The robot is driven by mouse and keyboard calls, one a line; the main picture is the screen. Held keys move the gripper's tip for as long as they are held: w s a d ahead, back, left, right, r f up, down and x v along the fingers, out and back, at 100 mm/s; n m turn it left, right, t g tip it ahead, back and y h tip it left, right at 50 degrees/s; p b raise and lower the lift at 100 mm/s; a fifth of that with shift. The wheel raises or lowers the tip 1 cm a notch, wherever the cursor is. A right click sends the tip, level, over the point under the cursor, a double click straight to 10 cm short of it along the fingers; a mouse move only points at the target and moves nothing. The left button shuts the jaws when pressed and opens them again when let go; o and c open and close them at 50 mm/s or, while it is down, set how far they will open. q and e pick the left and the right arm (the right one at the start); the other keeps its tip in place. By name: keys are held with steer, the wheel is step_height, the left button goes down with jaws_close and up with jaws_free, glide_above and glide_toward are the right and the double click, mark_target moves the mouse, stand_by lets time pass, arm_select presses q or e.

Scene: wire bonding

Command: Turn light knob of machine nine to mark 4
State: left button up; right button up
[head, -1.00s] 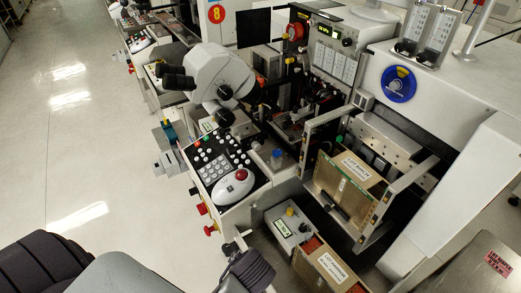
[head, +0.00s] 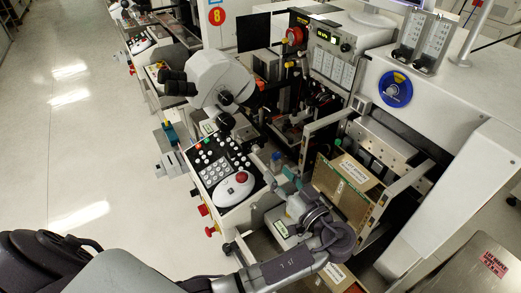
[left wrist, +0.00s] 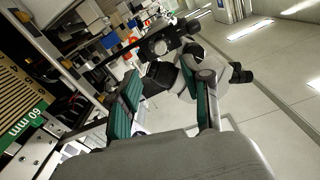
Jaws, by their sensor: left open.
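Machine nine appears to be the near machine, with a white microscope (head: 217,75) and a black control panel (head: 222,168); I see no number nine on it. A small dark knob (head: 346,46) sits beside a lit display on its upper box. I cannot tell which knob is the light knob. My left gripper (head: 277,170) is open and empty, just right of the control panel and above the machine's front. In the left wrist view its green-padded fingers (left wrist: 160,76) are spread apart, with the microscope beyond them. My right gripper is in neither view.
The floor (head: 75,150) on the left is clear.

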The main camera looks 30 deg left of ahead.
mark_target(258, 152)
arm_select(q)
steer(key=p+x, duration=0.3)
steer(key=x, duration=0.5)
steer(key=shift+a+r, duration=0.1)
steer(key=shift+r, duration=0.05)
steer(key=shift+w+a, duration=0.4)
steer(key=shift+a, duration=0.15)
jaws_close()
